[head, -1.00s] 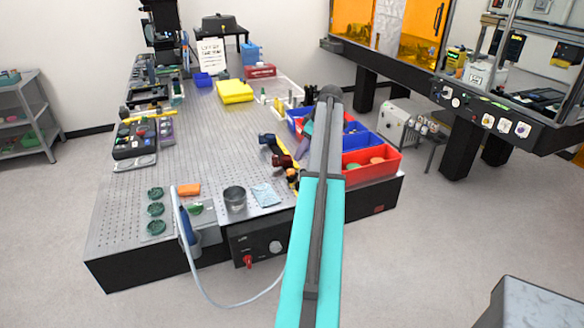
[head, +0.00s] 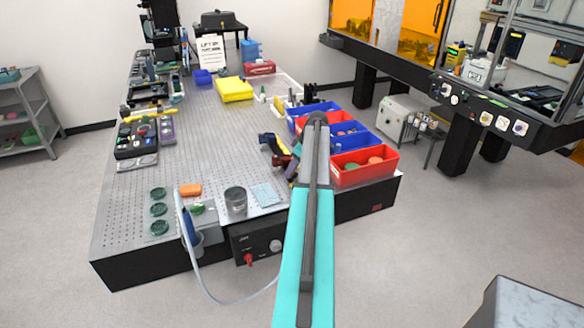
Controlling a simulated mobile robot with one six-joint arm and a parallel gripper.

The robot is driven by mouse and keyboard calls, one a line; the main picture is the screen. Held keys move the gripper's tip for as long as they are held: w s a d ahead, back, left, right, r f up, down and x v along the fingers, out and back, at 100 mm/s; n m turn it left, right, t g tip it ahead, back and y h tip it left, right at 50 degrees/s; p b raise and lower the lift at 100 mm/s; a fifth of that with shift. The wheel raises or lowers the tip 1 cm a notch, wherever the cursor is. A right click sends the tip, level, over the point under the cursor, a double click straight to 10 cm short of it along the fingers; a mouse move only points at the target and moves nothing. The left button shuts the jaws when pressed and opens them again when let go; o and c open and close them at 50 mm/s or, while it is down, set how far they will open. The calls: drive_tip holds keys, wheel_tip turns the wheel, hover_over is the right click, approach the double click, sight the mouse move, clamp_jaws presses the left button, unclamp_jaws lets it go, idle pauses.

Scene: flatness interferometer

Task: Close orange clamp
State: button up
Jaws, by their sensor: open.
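A small orange object (head: 190,190) lies at the front of the perforated table (head: 215,140), by the blue holder with the pale hose. It is too small to tell whether it is the orange clamp or whether it is closed. No other clearly orange clamp can be made out on the table. My teal and grey arm reaches forward over the table's right front edge, to the right of the orange object.
Beside the orange object are several dark green round parts (head: 158,209), a metal cup (head: 236,199) and a light blue cloth (head: 265,194). Red bins (head: 365,177) and blue bins stand at the table's right edge. The table's middle is mostly clear.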

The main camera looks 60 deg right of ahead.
drive_tip(key=shift+w+f, duration=0.1)
drive_tip(key=shift+f, duration=0.05)
drive_tip(key=c, duration=0.9)
drive_tip(key=shift+a, duration=0.25)
drive_tip(key=shift+c, duration=0.8)
drive_tip(key=shift+d, duration=0.2)
